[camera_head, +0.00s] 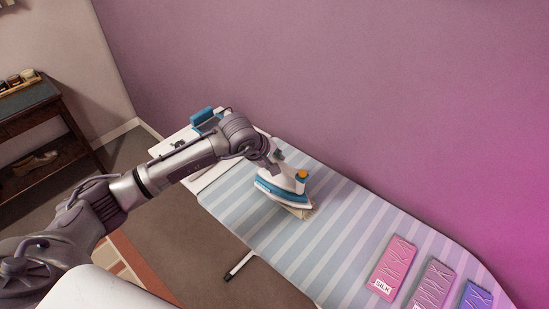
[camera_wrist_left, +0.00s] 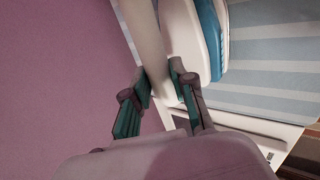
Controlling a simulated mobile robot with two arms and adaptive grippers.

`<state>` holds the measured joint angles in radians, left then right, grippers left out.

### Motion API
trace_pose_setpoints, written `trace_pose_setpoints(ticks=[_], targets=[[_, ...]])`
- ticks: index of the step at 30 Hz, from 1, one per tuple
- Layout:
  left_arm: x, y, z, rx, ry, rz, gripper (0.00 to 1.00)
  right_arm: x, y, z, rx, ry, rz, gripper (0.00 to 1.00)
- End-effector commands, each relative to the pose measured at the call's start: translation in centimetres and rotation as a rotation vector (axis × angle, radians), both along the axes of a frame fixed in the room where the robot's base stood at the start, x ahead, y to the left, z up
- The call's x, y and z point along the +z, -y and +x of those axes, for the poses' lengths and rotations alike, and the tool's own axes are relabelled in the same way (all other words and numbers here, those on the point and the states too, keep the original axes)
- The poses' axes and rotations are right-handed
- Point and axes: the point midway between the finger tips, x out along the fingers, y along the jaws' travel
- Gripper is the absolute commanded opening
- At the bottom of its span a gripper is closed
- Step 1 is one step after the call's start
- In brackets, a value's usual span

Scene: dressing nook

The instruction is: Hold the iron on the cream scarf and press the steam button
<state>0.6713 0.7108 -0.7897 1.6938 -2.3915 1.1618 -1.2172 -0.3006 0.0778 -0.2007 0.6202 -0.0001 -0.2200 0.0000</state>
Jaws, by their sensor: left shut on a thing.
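The white and blue iron (camera_head: 278,196) stands on the striped ironing board (camera_head: 338,222), with an orange button (camera_head: 301,175) on its top. A small cream piece (camera_head: 303,213), which looks like the cream scarf, shows from under the iron's front edge; the rest of it is hidden. My left gripper (camera_head: 270,158) is at the iron's handle, partly hidden by its own wrist. In the left wrist view its two fingers (camera_wrist_left: 160,98) are shut on the pale handle (camera_wrist_left: 147,38), with the iron's blue and white body (camera_wrist_left: 209,40) beside it. My right gripper is not in view.
A pink packet (camera_head: 391,266) labelled silk, a mauve packet (camera_head: 434,286) and a violet packet (camera_head: 476,297) lie at the board's right end. A blue item (camera_head: 202,116) is at its far left end. The purple wall (camera_head: 330,75) runs close behind. A dark shelf (camera_head: 35,120) stands left.

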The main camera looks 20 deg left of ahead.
Motion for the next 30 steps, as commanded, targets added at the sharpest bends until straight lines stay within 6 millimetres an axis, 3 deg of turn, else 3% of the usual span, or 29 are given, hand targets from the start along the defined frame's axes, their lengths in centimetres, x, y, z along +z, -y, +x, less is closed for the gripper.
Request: trace_pose_setpoints(ticks=[5,13,30], targets=[[0.05,0.05,0.16,0.000,0.008,-0.003,0.00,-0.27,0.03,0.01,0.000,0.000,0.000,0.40],[-0.32,0.00,-0.07,-0.001,-0.003,0.002,0.00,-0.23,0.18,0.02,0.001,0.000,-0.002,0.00],[-0.44,0.04,-0.15,-0.001,-0.006,0.002,0.00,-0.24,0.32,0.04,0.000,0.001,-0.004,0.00]])
